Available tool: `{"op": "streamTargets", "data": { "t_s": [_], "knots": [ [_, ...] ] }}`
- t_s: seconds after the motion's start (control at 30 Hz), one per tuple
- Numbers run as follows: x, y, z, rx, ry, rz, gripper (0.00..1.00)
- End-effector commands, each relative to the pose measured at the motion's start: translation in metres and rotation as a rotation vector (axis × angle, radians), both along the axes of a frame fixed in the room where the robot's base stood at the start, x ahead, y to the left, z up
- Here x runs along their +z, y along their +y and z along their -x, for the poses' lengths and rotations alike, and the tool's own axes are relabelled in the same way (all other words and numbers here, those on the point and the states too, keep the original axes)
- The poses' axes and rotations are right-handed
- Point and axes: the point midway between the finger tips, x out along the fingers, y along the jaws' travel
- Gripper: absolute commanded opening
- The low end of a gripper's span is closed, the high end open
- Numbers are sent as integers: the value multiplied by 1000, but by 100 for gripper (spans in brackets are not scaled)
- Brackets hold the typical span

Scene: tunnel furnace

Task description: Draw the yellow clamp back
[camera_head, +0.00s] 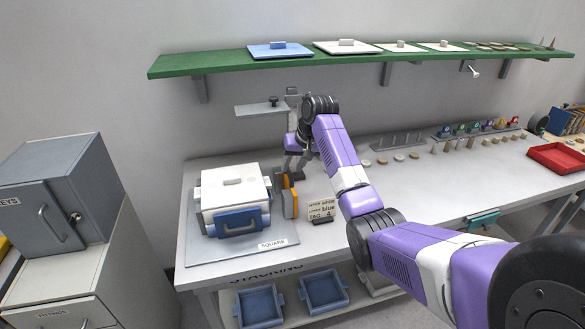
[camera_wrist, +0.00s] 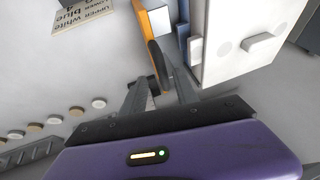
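The yellow clamp (camera_head: 289,197) is an orange-yellow upright piece on the table, beside the right side of the stacked white and blue boxes (camera_head: 233,198). In the wrist view the clamp (camera_wrist: 143,22) shows at top centre with a dark curved part (camera_wrist: 158,64) pointing toward me. My gripper (camera_wrist: 161,76) has its two grey fingers spread, one on each side of that dark part. I cannot tell whether either finger touches it.
The stack stands on a grey mat labelled SQUARE (camera_head: 262,249). A tag card (camera_head: 321,211) stands right of the clamp. Small round discs (camera_head: 382,160) lie farther right. The front right tabletop is clear.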

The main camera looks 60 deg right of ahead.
Motion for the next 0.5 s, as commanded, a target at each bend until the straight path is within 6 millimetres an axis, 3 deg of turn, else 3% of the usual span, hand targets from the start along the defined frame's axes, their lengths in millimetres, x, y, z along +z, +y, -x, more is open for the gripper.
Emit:
{"op": "streamTargets", "data": {
  "t_s": [0.3,0.5],
  "knots": [
    [45,8,20,-1,-2,4,36],
    [59,10,26,-2,-1,2,36]
  ]
}}
